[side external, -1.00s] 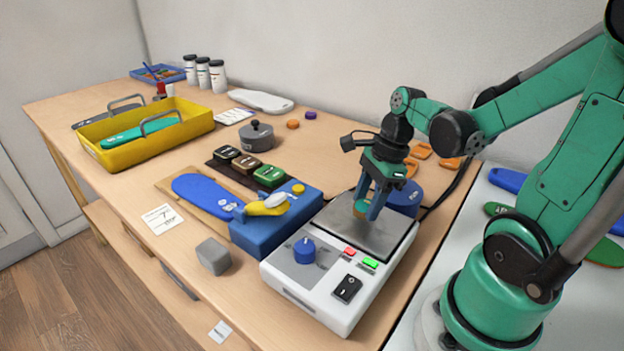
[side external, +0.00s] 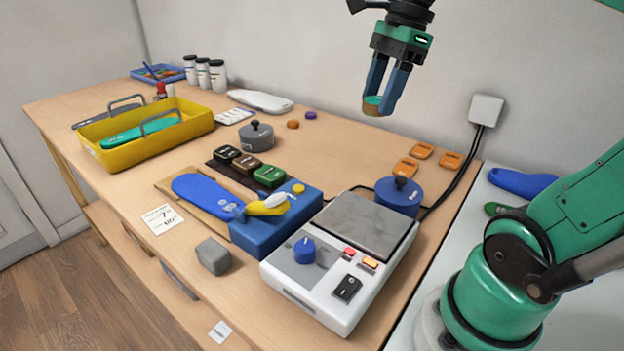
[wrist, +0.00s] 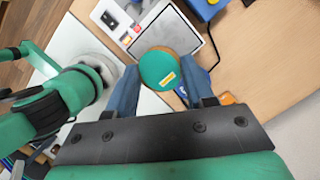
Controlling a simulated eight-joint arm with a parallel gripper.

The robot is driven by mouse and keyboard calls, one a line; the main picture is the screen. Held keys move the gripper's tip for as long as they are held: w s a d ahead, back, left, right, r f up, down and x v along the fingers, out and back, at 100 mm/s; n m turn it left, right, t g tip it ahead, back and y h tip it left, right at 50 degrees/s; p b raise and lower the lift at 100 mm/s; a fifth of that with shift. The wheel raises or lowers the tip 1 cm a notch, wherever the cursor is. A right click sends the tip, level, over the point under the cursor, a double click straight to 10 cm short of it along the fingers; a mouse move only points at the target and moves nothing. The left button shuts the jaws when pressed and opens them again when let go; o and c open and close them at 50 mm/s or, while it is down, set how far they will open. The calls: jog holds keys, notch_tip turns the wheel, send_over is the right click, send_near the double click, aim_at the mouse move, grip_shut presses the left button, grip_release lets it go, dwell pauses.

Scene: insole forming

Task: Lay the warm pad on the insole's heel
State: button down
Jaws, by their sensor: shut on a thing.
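My gripper (side external: 382,108) is high above the bench, shut on a small round pad (side external: 372,104), teal on top with a tan edge. In the wrist view the pad (wrist: 158,68) sits between my two blue fingers, with a small yellow label on it. The blue insole (side external: 200,190) lies on a wooden board at the middle of the bench, well left of and below my gripper. Its right end meets a blue block (side external: 262,232) with a yellow clamp-like part (side external: 266,205), which hides some of that end.
A white heater box (side external: 325,290) with a bare grey plate (side external: 362,222) stands at the front right. A blue lidded pot (side external: 398,195) is beside it. Behind the insole are several dark blocks (side external: 246,163) and a grey pot (side external: 257,140). A yellow tray (side external: 190,125) stands left.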

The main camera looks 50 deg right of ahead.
jog(key=w, duration=0.8)
send_over(225, 206)
notch_tip(225, 206, down, 9)
jog(key=f, duration=1.3)
jog(key=shift+s+d, duration=0.25)
jog(key=shift+d, duration=0.15)
jog(key=shift+f, duration=0.2)
grip_release()
notch_tip(225, 206, up, 8)
dwell(0.9)
